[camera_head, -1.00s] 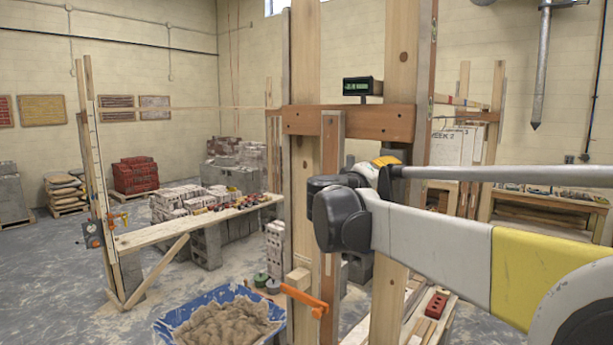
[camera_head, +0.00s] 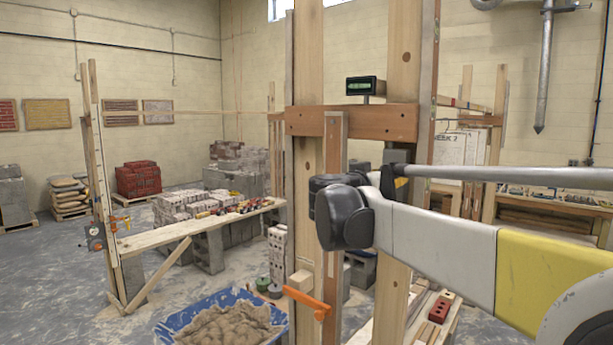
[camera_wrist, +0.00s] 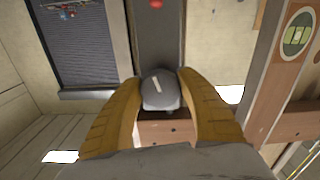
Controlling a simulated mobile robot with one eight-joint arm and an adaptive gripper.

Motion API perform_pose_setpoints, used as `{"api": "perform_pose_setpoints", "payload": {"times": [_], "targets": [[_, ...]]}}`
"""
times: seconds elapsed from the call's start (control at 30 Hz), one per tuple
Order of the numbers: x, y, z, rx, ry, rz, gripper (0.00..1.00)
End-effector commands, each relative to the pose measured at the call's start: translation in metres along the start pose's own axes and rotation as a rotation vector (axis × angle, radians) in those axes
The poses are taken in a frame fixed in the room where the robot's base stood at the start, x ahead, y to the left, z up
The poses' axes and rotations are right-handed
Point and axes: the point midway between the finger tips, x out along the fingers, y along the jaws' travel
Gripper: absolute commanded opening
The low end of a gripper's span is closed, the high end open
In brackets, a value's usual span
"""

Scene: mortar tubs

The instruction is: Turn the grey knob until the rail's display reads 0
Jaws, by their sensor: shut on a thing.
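In the wrist view the grey knob (camera_wrist: 160,91) with a pale slanted mark on its face sits between the two yellow-brown fingers of my gripper (camera_wrist: 158,98). The fingers are shut on its sides. In the head view the display (camera_head: 365,86) is a small dark box with green lit characters above the wooden crosspiece; the reading is too small to make out. The rail (camera_head: 350,122) is the reddish-brown crosspiece on the upright posts. In the head view my gripper and the knob are hidden behind the posts and my arm.
Wooden posts (camera_head: 403,60) stand close to my arm. A blue tub of mortar (camera_head: 222,318) and an orange clamp (camera_head: 308,299) are low in front. A plank with bricks is at the left.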

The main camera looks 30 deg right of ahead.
Motion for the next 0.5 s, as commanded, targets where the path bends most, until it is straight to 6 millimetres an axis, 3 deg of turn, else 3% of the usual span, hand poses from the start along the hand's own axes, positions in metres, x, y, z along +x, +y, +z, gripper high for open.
{"api": "perform_pose_setpoints", "payload": {"times": [0.5], "targets": [[0.0, -0.001, -0.0002, 0.261, 0.001, 0.0, 0.14]]}}
